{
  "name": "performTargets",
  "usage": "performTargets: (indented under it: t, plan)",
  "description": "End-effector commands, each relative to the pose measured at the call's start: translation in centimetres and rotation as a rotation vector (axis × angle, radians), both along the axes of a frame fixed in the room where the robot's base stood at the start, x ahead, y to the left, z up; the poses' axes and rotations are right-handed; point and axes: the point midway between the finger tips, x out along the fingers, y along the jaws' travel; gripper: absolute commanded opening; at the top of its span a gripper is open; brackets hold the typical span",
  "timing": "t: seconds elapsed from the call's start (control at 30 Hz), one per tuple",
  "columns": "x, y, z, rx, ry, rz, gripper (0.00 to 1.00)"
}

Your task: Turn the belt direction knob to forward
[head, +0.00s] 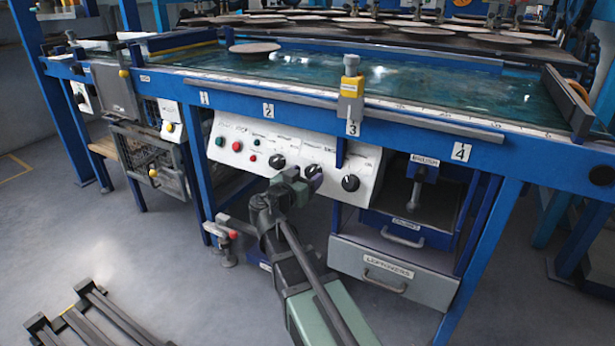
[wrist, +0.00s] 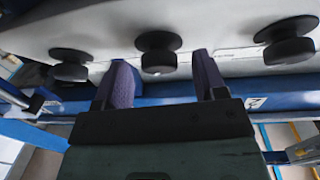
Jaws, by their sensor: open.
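The white control panel (head: 262,135) under the machine's front edge carries three black knobs in a row, with small labels too blurred to read. The left knob (head: 277,161) and the right knob (head: 350,183) show clearly in the head view; the middle one is mostly hidden by my gripper (head: 311,175). In the wrist view my gripper (wrist: 162,72) is open, its purple fingers pointing toward the middle knob (wrist: 157,52), which appears between the fingertips. I cannot tell whether they touch, which knob sets belt direction, or its setting.
In the wrist view the other knobs flank my fingers on the left (wrist: 70,65) and right (wrist: 288,40). Red and green buttons (head: 237,146) sit on the panel's left.

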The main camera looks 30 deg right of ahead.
Motion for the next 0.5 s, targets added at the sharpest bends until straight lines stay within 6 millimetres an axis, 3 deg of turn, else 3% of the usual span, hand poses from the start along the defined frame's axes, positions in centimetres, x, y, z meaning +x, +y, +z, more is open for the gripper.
performTargets:
  t: [0.3, 0.5]
  plan:
    - [0.3, -0.65, -0.01, 0.0, 0.0, -0.001, 0.65]
    - [0.29, -0.63, -0.01, 0.0, 0.0, -0.001, 0.34]
